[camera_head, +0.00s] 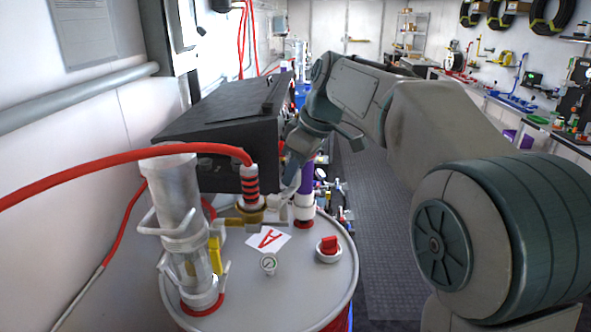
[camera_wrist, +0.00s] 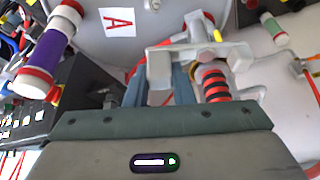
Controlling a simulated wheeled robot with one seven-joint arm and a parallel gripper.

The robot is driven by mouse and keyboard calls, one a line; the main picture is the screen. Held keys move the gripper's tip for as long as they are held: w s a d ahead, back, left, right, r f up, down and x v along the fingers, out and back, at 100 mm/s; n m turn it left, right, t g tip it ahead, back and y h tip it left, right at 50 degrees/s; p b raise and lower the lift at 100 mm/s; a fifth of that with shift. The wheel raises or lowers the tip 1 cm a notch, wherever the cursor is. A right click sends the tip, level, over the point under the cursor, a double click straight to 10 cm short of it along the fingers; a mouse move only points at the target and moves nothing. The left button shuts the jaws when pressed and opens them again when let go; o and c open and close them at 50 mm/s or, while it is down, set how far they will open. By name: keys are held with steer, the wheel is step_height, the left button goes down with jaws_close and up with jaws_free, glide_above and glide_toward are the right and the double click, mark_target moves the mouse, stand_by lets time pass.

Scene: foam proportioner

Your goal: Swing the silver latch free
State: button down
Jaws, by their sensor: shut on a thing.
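The silver latch (camera_wrist: 205,52) is a pale grey bar with a short downturned end, beside the red-and-black ribbed hose end (camera_wrist: 213,86) in the wrist view. My gripper (camera_wrist: 159,80) has its two blue-grey fingers on either side of the latch's downturned end and is shut on it. In the head view my gripper (camera_head: 291,190) reaches down behind the brass fitting (camera_head: 250,207) over the drum. There the grip itself is small and partly hidden by the fitting and my wrist.
The drum top (camera_head: 318,288) carries a clear cylinder (camera_head: 177,200), a gauge (camera_head: 268,263), a red knob (camera_head: 329,246) and a card marked A (camera_head: 268,239). A red hose (camera_head: 90,172) crosses from the left. A black box (camera_head: 225,125) stands behind. A purple tube (camera_wrist: 48,52) is near my gripper.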

steer(key=c, duration=1.2)
jaws_free()
steer(key=shift+c, duration=0.2)
steer(key=shift+r, duration=0.1)
steer(key=v, duration=1.3)
steer(key=shift+d+r, duration=0.2)
steer(key=shift+r, duration=0.1)
steer(key=shift+s, duration=0.1)
steer(key=s+d+f+m+h, duration=0.1)
steer(key=s+d+f+m, duration=0.3)
steer(key=s+f, duration=0.3)
steer(key=s+d+f+m+t+h, duration=0.1)
steer(key=s+d+f+m, duration=0.3)
steer(key=s+f, duration=0.3)
steer(key=s+d+f+m+t+h, duration=0.1)
steer(key=s+d+f+m, duration=0.3)
steer(key=f, duration=0.9)
steer(key=s+m+h, duration=0.1)
steer(key=s, duration=0.2)
steer(key=shift+s+f, duration=0.3)
steer(key=shift+s, duration=0.1)
